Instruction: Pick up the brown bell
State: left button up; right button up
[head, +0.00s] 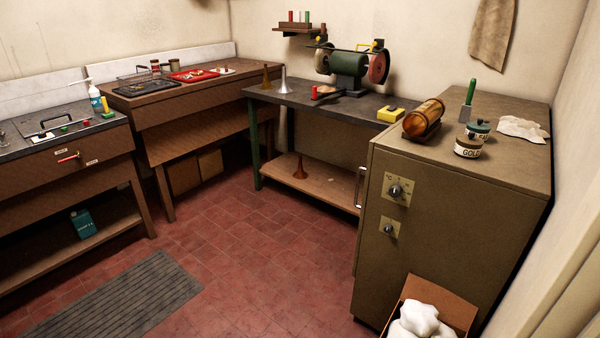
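A reddish-brown, flared bell (300,172) stands with its wide end down on the lower shelf of the grinder bench. A second bell (266,77), dull bronze-brown, stands wide end down on the bench top at its left end. A silver bell (284,82) stands close to its right. From here I cannot tell for sure which of the two brownish bells is the brown one. Neither of my grippers is in view.
The bench (290,98) also carries a green grinder (348,64) and a yellow block (391,115). A tall metal cabinet (450,215) stands at right, with an open box (445,298) before it. A grey mat (110,300) lies on the clear red floor (235,240).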

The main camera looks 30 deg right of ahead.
aim_at(300, 174)
jog(key=i+u, duration=0.1)
jog(key=i, duration=0.45)
jog(key=i+z, duration=0.2)
jog(key=i, duration=0.3)
jog(key=i+z, duration=0.2)
jog(key=i, duration=0.3)
jog(key=i+z, duration=0.2)
jog(key=i, duration=0.3)
jog(key=i+j+z, duration=0.2)
jog(key=i, duration=0.3)
jog(key=i+l+u, duration=0.25)
jog(key=i+l, duration=0.15)
jog(key=i, duration=0.35)
jog(key=i+l+u, duration=0.2)
jog(key=i+l, duration=0.4)
jog(key=i, duration=0.1)
